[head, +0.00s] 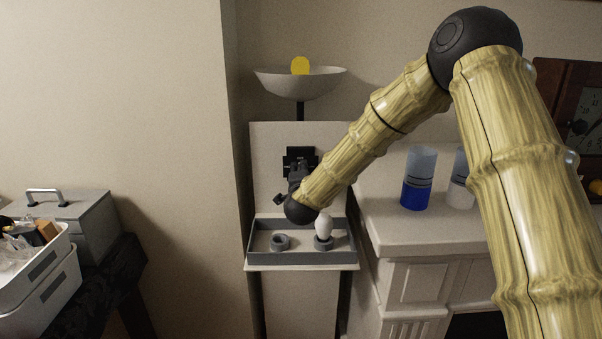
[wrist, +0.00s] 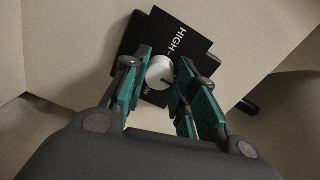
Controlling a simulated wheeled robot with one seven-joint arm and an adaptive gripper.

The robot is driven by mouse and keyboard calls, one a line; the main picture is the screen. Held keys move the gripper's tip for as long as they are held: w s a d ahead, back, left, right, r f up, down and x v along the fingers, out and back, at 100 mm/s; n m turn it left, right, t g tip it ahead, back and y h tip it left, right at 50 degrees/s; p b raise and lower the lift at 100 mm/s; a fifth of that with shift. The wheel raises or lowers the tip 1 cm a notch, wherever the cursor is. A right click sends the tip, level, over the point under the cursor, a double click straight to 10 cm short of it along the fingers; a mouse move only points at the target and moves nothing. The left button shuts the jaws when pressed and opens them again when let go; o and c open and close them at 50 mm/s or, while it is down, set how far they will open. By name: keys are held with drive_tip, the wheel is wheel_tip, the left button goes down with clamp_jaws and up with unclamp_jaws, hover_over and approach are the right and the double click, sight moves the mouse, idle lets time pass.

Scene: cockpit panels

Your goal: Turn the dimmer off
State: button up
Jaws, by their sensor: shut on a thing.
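The dimmer is a black plate (wrist: 180,38) with a pale round knob (wrist: 161,72), fixed on an upright beige panel (head: 265,150). The plate carries white lettering, "HIGH" on one side, and a dark mark shows on the knob. In the wrist view my gripper (wrist: 158,80) has its green-padded fingers on both sides of the knob, shut on it. In the head view my gripper (head: 297,175) is at the black plate (head: 300,153) and hides the knob.
Below the panel is a grey tray (head: 254,249) with a ring (head: 280,242) and a white egg-shaped object (head: 324,227) in a holder. A bowl (head: 300,83) with a yellow object stands above. Blue (head: 416,190) and white containers stand on the right ledge.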

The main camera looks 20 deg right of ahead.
drive_tip(key=shift+a, duration=0.1)
drive_tip(key=o, duration=1)
drive_tip(key=shift+o, duration=0.2)
drive_tip(key=v, duration=1.2)
